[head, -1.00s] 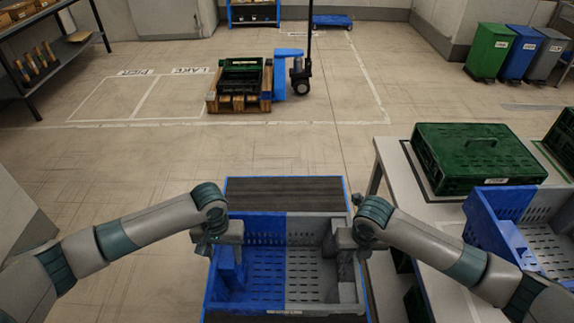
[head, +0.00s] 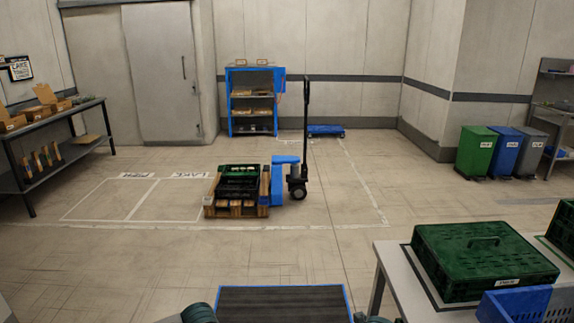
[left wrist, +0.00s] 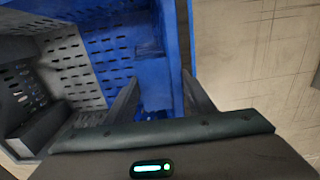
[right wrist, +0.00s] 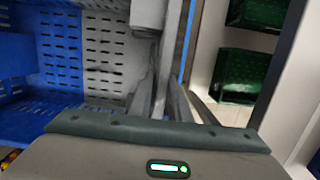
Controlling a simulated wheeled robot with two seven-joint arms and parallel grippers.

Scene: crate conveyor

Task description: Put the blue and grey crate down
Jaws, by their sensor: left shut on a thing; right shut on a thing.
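The blue and grey crate shows in the left wrist view (left wrist: 110,45) and the right wrist view (right wrist: 100,50); it is below the head view's frame. My left gripper (left wrist: 160,98) has its fingers either side of the blue end wall and is shut on it. My right gripper (right wrist: 174,98) is shut on the grey end wall. In the head view only the tops of my arms show at the bottom edge. A dark ribbed surface with blue edges (head: 282,303) lies just ahead. Whether the crate's underside touches anything is hidden.
A table (head: 400,275) at right bears a lidded green crate (head: 480,265) and another blue crate (head: 512,305), partly cut off. Further off, a pallet (head: 236,210) with dark crates stands by a blue pallet jack (head: 285,180). The floor between is clear.

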